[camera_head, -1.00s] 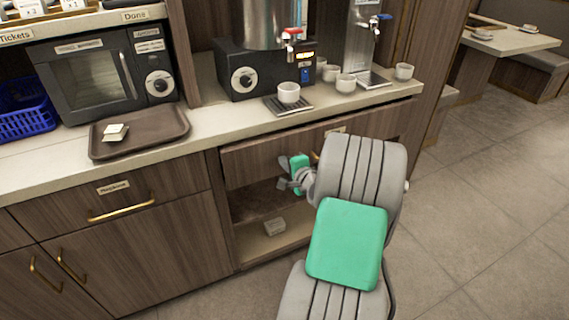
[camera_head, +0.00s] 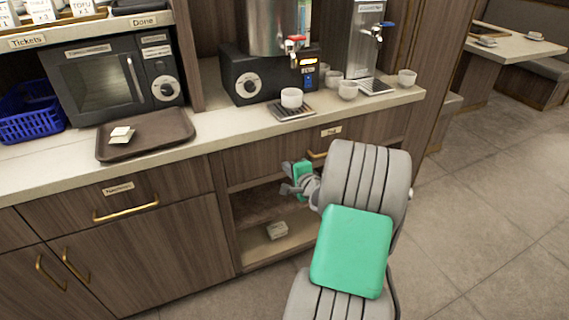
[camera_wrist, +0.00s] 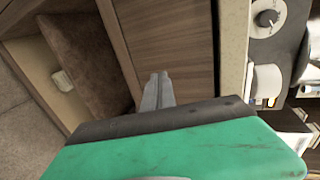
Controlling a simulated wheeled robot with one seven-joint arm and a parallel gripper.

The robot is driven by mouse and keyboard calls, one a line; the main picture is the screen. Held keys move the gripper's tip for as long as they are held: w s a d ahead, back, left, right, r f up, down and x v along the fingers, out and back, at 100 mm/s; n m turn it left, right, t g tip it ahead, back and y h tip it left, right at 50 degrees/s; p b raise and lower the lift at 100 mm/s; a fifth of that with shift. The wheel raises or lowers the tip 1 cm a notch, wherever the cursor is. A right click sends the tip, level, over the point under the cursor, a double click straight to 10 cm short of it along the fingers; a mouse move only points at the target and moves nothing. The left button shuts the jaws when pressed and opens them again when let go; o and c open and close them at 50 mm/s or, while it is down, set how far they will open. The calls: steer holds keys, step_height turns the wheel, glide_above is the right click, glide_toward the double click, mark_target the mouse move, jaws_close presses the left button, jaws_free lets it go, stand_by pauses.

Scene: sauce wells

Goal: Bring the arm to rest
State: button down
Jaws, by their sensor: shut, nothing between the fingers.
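My gripper (camera_head: 288,180) is in front of the open shelf below the counter, near the drawer front (camera_head: 265,160). It points left in the head view, with my arm folded in the foreground. In the wrist view the gripper's fingers (camera_wrist: 157,88) lie together, shut and empty, over the wooden drawer front (camera_wrist: 165,40). I cannot tell how much room lies between the fingertips and the wood.
The counter (camera_head: 215,128) holds a brown tray (camera_head: 165,138), a microwave (camera_head: 95,85), a blue basket (camera_head: 30,118), a dispenser (camera_head: 270,75) and several white cups (camera_head: 291,97). A small pale block (camera_head: 277,230) lies on the low shelf. Open floor (camera_head: 480,200) is at right.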

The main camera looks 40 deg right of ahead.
steer(key=v, duration=0.9)
steer(key=w+a+r+n+g+y+p, duration=0.1)
steer(key=a+r+n+g+y+p, duration=0.2)
steer(key=a+n, duration=0.45)
steer(key=w+a+r+n+g+y+p, duration=0.2)
steer(key=a+r+n+p, duration=0.3)
steer(key=a, duration=0.6)
steer(key=s+a+r+n+g+h+p, duration=0.1)
steer(key=s+a+r+n+g+p, duration=0.2)
steer(key=s, duration=0.4)
steer(key=s+a+r+n+g+h+p, duration=0.1)
steer(key=s+a+r+n+g+p, duration=0.2)
steer(key=s+a+r, duration=0.4)
steer(key=shift+a+n+p, duration=0.55)
steer(key=shift+n+p, duration=0.35)
steer(key=shift+n, duration=0.15)
